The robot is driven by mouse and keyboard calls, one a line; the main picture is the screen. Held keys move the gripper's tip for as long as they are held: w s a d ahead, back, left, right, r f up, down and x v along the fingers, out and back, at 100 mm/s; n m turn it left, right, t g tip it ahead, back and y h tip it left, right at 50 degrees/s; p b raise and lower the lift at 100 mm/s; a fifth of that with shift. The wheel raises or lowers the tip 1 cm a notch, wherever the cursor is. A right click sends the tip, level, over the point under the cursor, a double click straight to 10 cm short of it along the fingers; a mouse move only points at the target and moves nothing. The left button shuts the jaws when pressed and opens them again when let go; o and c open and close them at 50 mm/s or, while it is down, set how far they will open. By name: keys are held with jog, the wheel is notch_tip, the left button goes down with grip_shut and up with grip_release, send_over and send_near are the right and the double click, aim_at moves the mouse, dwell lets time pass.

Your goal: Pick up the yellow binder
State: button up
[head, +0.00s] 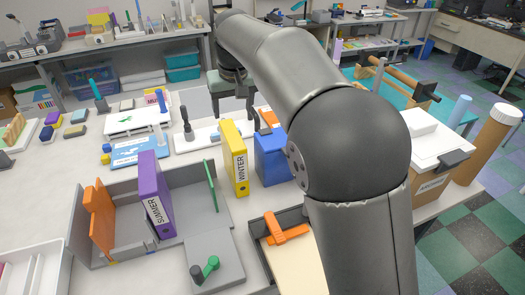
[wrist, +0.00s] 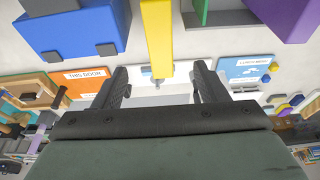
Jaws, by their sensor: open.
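The yellow binder (head: 236,158), labelled WINTER, stands upright on the table in the head view, between a green upright panel and a blue box. In the wrist view the yellow binder (wrist: 157,35) comes down from the top edge, its near end between the two fingertips in the picture. My gripper (wrist: 159,68) is open, with a finger on each side of that end and visible gaps; I cannot tell the depth between them.
The blue box (head: 271,156) stands close to the right of the binder. A purple SUMMER binder (head: 154,196) stands in a grey divided holder (head: 222,205), left of the green panel (head: 210,181). An orange tool (head: 284,230) lies on a dark tray in front.

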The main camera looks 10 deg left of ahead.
aim_at(231, 137)
jog(key=x, duration=0.4)
jog(key=p+x, duration=0.1)
jog(key=x, duration=0.2)
jog(key=p+x, duration=0.1)
jog(key=x, duration=0.3)
jog(key=shift+a+f, duration=0.25)
jog(key=shift+a, duration=0.15)
jog(key=p+x, duration=0.1)
jog(key=x, duration=0.1)
jog(key=p+x, duration=0.1)
jog(key=x, duration=0.1)
jog(key=shift+w+d+f, duration=0.15)
jog(key=shift+w, duration=0.3)
jog(key=shift+w+f, duration=0.1)
jog(key=shift+f, duration=0.45)
jog(key=shift+f, duration=0.25)
grip_shut()
